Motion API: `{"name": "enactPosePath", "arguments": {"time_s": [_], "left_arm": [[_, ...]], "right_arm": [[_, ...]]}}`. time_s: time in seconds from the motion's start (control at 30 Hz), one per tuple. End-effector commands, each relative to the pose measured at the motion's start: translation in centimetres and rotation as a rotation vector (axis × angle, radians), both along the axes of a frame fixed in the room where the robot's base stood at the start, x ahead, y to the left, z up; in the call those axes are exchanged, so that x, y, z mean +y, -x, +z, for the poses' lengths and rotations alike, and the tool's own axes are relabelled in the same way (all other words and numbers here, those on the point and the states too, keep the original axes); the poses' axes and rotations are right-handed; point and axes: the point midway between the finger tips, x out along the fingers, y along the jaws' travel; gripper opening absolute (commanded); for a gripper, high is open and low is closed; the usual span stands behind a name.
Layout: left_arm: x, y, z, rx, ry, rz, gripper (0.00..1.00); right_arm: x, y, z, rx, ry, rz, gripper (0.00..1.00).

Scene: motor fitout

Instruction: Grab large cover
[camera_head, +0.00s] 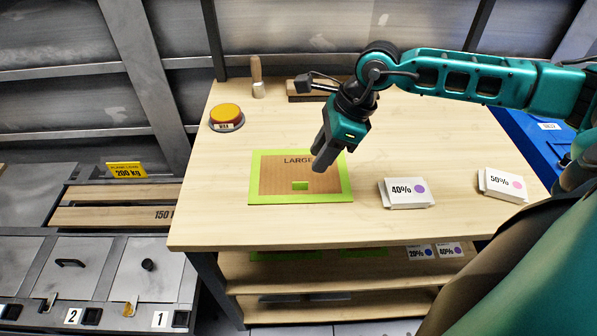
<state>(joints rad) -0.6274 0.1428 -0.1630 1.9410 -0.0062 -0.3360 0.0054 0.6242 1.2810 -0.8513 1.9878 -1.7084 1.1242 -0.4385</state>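A flat brown panel marked "LARGE" (275,182), with a bright green border, lies on the wooden workbench. A small green block (299,185) shows near its front middle. Whether the panel is the large cover itself or a marked place cannot be told. My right gripper (320,162) points down over the panel's right part, a little right of and behind the green block. It hides part of the panel's right side. Its fingers overlap in this view, so their opening is unclear. Nothing is seen held. My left gripper is not in view.
White boxes marked 40% (406,193) and 50% (503,184) stand to the right. An orange button (226,114) and a wooden-handled tool (257,78) are at the back left. A lower shelf (345,272) holds more boxes and green-edged items.

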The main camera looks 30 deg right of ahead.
Motion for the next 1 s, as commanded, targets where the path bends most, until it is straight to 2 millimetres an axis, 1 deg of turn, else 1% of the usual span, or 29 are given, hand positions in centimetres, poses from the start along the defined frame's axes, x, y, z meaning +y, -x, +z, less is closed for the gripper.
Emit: {"name": "enactPosePath", "arguments": {"time_s": [0.03, 0.1, 0.37, 0.6, 0.7, 0.9, 0.93, 1.0], "left_arm": [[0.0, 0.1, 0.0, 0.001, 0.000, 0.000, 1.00], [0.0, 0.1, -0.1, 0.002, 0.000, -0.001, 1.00], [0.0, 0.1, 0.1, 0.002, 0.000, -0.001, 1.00], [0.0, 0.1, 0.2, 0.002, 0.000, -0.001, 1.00], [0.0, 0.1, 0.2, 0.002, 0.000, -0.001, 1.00], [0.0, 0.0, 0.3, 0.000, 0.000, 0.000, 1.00], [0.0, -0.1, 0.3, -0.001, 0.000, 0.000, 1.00], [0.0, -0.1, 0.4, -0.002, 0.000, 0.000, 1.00]], "right_arm": [[0.4, -0.1, -0.9, 0.003, -0.003, 0.001, 0.34], [0.7, -0.4, -1.8, 0.003, -0.004, 0.000, 0.34], [1.4, -0.9, -3.7, 0.002, -0.004, -0.001, 0.34], [2.7, -1.8, -6.8, 0.001, -0.005, -0.001, 0.34], [2.8, -1.9, -7.4, 0.000, -0.004, -0.002, 0.34], [2.8, -1.9, -7.5, 0.000, -0.003, -0.001, 0.34], [2.8, -1.9, -7.5, 0.000, -0.003, -0.001, 0.34], [2.8, -1.9, -7.5, 0.000, -0.003, -0.001, 0.27]]}}
